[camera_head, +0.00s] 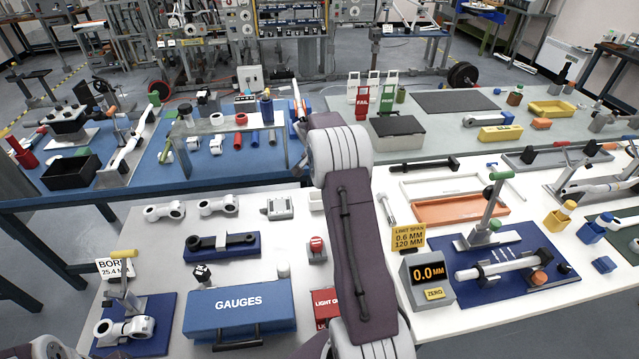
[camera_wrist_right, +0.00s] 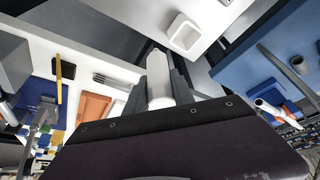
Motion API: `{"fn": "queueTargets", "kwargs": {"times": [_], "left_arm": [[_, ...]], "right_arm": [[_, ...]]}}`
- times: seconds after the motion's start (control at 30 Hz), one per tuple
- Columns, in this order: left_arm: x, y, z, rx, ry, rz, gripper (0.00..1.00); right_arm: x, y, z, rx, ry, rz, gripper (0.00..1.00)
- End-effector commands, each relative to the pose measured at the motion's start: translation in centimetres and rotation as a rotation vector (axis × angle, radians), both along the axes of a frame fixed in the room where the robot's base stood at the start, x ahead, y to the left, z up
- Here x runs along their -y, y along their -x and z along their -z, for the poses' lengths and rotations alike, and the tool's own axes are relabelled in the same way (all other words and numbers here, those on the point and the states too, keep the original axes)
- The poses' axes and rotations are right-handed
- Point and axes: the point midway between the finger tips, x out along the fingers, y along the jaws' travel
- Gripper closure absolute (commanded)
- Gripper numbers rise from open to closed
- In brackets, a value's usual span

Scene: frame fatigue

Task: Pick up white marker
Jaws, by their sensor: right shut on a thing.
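In the right wrist view, a white cylindrical thing, which looks like the white marker (camera_wrist_right: 159,82), stands between the dark fingers of my right gripper (camera_wrist_right: 158,88). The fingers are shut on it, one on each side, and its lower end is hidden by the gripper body. In the head view my right arm reaches up through the middle of the picture. Its gripper and the marker are hidden behind the arm there. My left gripper is not in view.
A white bench holds a blue GAUGES case (camera_head: 239,309), a 0.0 MM display (camera_head: 428,279), an orange tray (camera_head: 461,208) and several metal parts. Behind it, a blue bench has a raised shelf (camera_head: 228,124). A grey-topped bench bears a dark-lidded box (camera_head: 397,136).

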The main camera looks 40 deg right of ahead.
Motion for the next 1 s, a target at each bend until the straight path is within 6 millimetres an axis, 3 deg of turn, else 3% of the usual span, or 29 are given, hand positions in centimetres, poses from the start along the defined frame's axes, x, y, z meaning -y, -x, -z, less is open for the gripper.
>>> {"fn": "queueTargets", "kwargs": {"times": [0.1, 0.3, 0.7, 0.73, 0.8, 0.83, 1.0], "left_arm": [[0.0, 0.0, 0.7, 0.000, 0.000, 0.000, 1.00], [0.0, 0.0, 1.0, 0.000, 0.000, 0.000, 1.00], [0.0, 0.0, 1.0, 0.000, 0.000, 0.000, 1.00], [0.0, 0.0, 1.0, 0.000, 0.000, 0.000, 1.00], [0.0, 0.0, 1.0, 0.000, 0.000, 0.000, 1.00], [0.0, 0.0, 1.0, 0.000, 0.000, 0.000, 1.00], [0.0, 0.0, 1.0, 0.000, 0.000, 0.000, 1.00]], "right_arm": [[0.2, 2.2, -1.2, 0.002, 0.000, 0.001, 1.00], [0.3, 4.4, -2.6, 0.000, 0.000, 0.001, 1.00], [0.4, 5.1, -3.0, 0.000, -0.001, 0.000, 1.00], [0.4, 5.1, -3.0, 0.000, -0.001, 0.000, 0.76], [0.4, 5.1, -3.0, 0.000, -0.001, 0.000, 0.96], [0.4, 5.1, -3.0, 0.000, -0.001, 0.000, 1.00], [0.4, 5.0, -3.0, 0.000, -0.001, 0.000, 1.00]]}}
